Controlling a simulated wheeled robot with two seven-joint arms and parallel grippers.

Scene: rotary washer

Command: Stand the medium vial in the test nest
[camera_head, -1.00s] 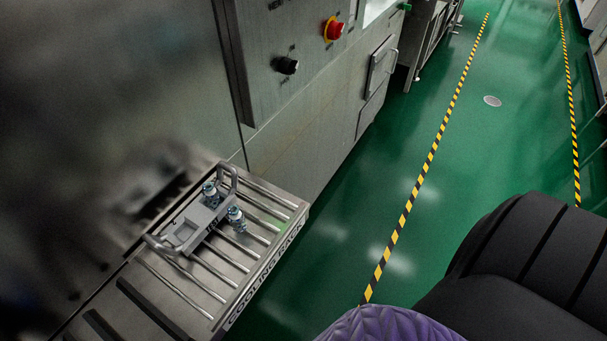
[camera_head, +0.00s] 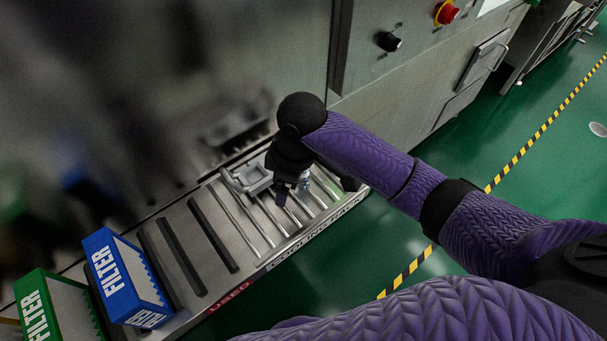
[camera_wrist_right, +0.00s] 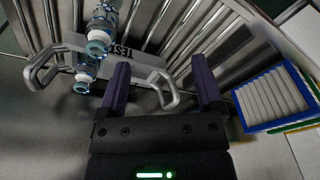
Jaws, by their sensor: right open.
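The grey test nest (camera_head: 252,177), with a loop handle at each end, sits on the slatted metal shelf and is partly covered by my right arm. The wrist view shows its TEST label (camera_wrist_right: 122,48). Two clear vials with blue-white ends show there: one at the nest's upper side (camera_wrist_right: 98,42), one at its lower side (camera_wrist_right: 85,77). I cannot tell which is medium or how each is seated. One vial (camera_head: 304,181) shows beside my gripper in the head view. My right gripper (camera_wrist_right: 160,85) is open and empty, its fingers apart near one nest handle. My left gripper is out of view.
A blue filter box (camera_head: 126,277) and a green filter box (camera_head: 62,310) stand along the shelf at left. The metal machine wall (camera_head: 240,60) rises behind the shelf. Bare slats (camera_head: 240,225) lie between the nest and the blue box.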

